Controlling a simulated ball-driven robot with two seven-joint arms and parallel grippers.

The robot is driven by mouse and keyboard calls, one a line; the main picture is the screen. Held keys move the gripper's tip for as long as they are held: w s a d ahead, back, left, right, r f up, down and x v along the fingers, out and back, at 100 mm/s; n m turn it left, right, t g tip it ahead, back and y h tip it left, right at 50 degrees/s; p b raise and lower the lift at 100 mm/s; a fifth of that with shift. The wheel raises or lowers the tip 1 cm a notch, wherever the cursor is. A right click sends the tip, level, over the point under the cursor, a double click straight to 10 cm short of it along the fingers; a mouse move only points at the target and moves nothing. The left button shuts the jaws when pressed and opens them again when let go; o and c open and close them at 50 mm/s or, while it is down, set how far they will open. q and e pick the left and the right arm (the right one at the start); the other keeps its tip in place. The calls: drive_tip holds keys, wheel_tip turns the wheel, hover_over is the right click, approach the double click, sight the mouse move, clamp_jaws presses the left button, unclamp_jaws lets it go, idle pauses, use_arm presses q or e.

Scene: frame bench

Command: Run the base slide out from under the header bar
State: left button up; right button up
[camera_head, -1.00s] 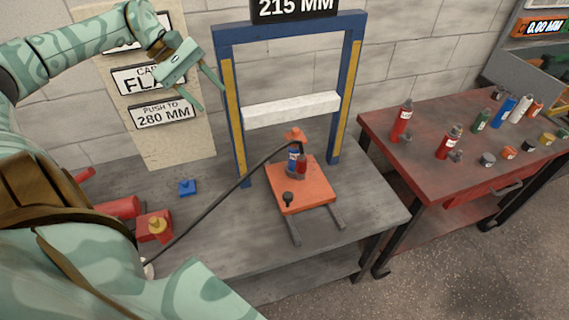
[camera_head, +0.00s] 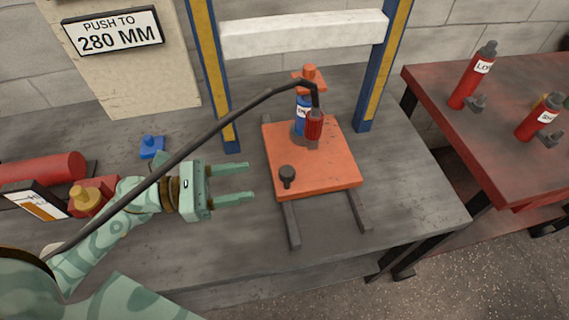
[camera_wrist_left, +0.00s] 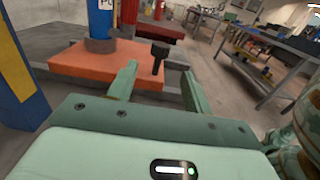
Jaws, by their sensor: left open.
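The base slide is an orange plate (camera_head: 322,170) on two dark rails (camera_head: 291,224) on the grey bench. A black knob (camera_head: 287,176) stands on its near left corner; the knob also shows in the left wrist view (camera_wrist_left: 159,57). A blue and red cylinder unit (camera_head: 304,115) stands on the plate's far part. The white header bar (camera_head: 303,34) spans the blue and yellow frame above. My left gripper (camera_head: 250,183) is open, just left of the knob and apart from it. In the left wrist view the knob shows between the open fingers (camera_wrist_left: 160,84). My right gripper is not seen.
A black hose (camera_head: 180,157) runs across the bench over my left arm to the cylinder unit. A small blue block (camera_head: 151,147) and red parts (camera_head: 45,168) lie to the left. A red table (camera_head: 490,150) with bottles stands to the right. The bench front is clear.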

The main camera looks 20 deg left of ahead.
use_arm(q)
hover_over(296, 185)
drive_tip(key=shift+r, duration=0.1)
idle(0.4)
